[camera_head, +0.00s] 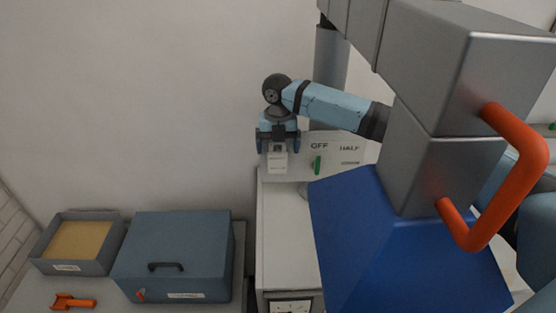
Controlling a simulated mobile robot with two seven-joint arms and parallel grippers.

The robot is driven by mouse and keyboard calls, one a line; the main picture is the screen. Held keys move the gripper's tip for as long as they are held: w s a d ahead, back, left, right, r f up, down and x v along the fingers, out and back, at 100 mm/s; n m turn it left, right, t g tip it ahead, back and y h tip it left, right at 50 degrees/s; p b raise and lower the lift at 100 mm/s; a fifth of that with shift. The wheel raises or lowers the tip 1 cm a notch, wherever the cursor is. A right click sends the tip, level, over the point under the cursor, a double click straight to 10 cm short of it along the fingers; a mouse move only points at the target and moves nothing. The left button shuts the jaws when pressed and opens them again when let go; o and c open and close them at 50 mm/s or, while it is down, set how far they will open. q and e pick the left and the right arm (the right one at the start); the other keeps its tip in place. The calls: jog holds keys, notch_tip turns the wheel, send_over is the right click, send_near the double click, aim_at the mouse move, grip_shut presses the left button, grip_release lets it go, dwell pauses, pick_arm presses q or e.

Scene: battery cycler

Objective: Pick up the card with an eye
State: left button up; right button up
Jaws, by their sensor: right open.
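My right gripper (278,145) hangs from the light-blue arm that comes in from the right. Its two fingers point down and stand apart, in front of a pale panel (345,148) with the words OFF and HALF. A small whitish piece with faint marks (277,163) shows between and below the fingers. I cannot tell if it is a card or part of the gripper. I cannot make out a card with an eye anywhere. My left gripper is out of view.
A green lever (317,165) is on the panel above a white cabinet (284,240). A large blue hood (400,250) and a grey box with an orange handle (500,215) block the right. At left are a blue lidded box (175,245), an open tray (50,256) and an orange tool (74,302).

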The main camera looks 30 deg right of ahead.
jog(key=shift+w+f, duration=0.15)
jog(key=shift+f, duration=0.6)
jog(key=shift+r, duration=0.1)
jog(key=c, duration=1)
